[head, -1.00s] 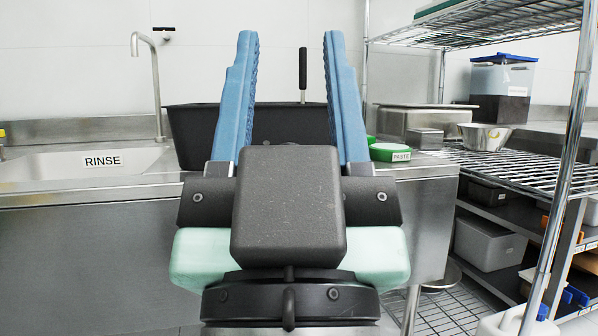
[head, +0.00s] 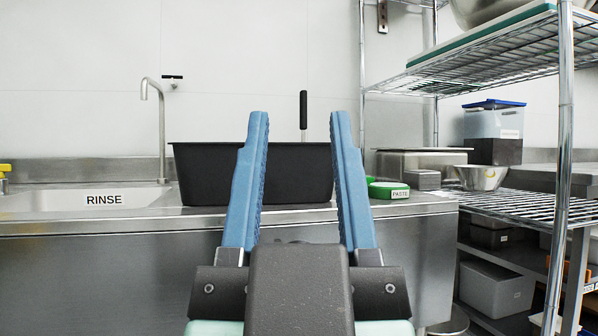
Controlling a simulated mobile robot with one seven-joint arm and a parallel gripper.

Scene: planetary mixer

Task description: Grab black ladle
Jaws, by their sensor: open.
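A black handle (head: 303,110) on a thin metal shaft, which looks like the ladle, stands upright out of a black bin (head: 200,178) on the steel counter. Its lower end is hidden in or behind the bin. My gripper (head: 298,120) is open and empty, its two blue fingers pointing up and forward. In the picture the handle lies between the fingertips, nearer the right one, but it is farther off, with the bin beyond the fingers.
A sink marked RINSE (head: 105,198) with a tall faucet (head: 160,125) is at left. Green PASTE containers (head: 388,190) sit right of the bin. A wire rack (head: 562,150) with tubs and a metal bowl (head: 478,177) stands at right. The counter's front edge (head: 120,225) lies ahead.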

